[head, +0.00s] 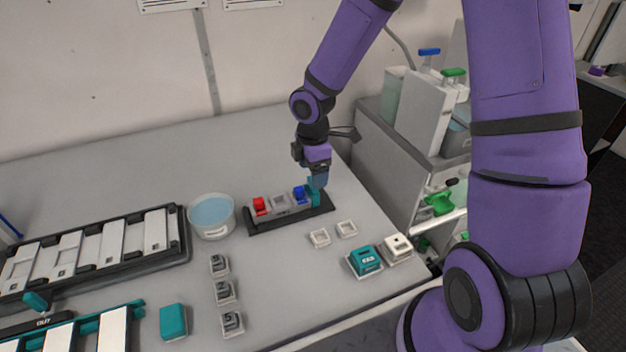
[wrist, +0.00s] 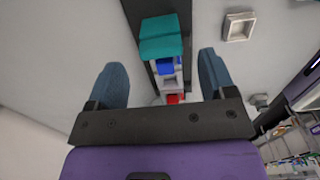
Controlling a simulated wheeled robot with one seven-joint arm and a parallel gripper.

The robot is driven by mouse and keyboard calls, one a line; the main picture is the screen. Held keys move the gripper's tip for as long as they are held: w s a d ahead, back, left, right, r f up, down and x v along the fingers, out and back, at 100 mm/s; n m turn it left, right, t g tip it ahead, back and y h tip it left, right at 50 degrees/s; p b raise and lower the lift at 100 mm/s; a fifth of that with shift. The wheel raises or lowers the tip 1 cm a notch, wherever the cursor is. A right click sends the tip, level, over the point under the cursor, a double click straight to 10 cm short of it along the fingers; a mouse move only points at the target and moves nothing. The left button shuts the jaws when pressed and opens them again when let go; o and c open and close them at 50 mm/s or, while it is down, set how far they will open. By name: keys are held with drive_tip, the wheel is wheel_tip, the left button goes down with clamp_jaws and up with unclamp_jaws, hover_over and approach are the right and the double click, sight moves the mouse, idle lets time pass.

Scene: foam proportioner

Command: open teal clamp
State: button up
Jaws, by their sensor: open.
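The teal clamp (head: 314,196) stands at the right end of a black base strip (head: 262,226), beside a blue block (head: 299,194). In the wrist view the teal clamp (wrist: 165,38) is at the top middle, with the blue block (wrist: 170,66) just below it. My gripper (head: 318,181) is over the clamp end of the strip, pointing down. In the wrist view my gripper (wrist: 162,78) is open, its two blue-grey fingers apart on either side of the row and nothing held between them. I cannot tell whether the fingers touch the clamp.
A red block (head: 260,206) sits at the strip's left end. A bowl of blue liquid (head: 211,215) stands left of it. Small white square frames (head: 320,238) and a teal labelled block (head: 365,260) lie in front. A grey cabinet (head: 385,150) stands to the right.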

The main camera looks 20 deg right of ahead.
drive_tip(key=shift+f, duration=1.75)
drive_tip(key=c, duration=1.3)
drive_tip(key=shift+d, duration=1)
drive_tip(key=o, duration=1.3)
drive_tip(key=shift+r, duration=0.1)
wheel_tip(320, 180, up, 11)
